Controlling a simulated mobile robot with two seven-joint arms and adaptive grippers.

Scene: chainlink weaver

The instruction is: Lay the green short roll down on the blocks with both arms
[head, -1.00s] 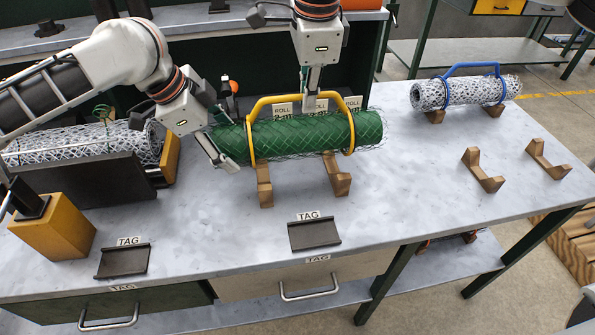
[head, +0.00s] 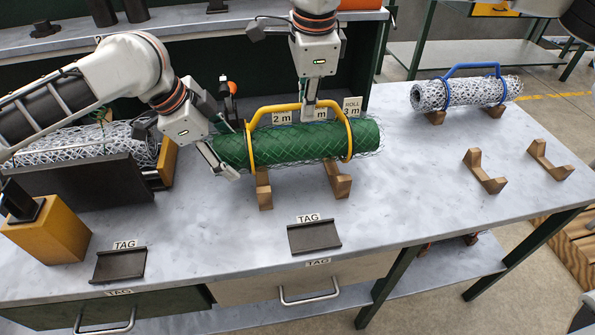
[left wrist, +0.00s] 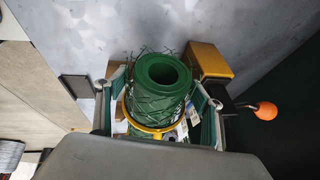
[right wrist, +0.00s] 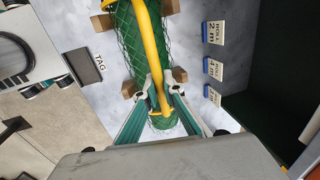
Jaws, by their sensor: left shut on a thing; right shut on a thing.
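The green short roll (head: 290,146), wire mesh around a green core with a yellow handle frame (head: 275,107), lies level at the wooden blocks (head: 264,190). A second block (head: 338,182) is under its right part. Whether the roll touches them I cannot tell. My left gripper (head: 232,150) is at the roll's left end, shut on it, with fingers on both sides in the left wrist view (left wrist: 157,98). My right gripper (head: 310,112) comes from above, shut on the yellow handle bar, seen in the right wrist view (right wrist: 160,93).
Roll labels (head: 352,105) stand behind the roll. Black tag plates (head: 314,237) lie in front. A white roll with a blue frame (head: 465,93) rests at the right, near empty wooden blocks (head: 483,172). Another white roll (head: 90,147) and a yellow block (head: 45,235) are at the left.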

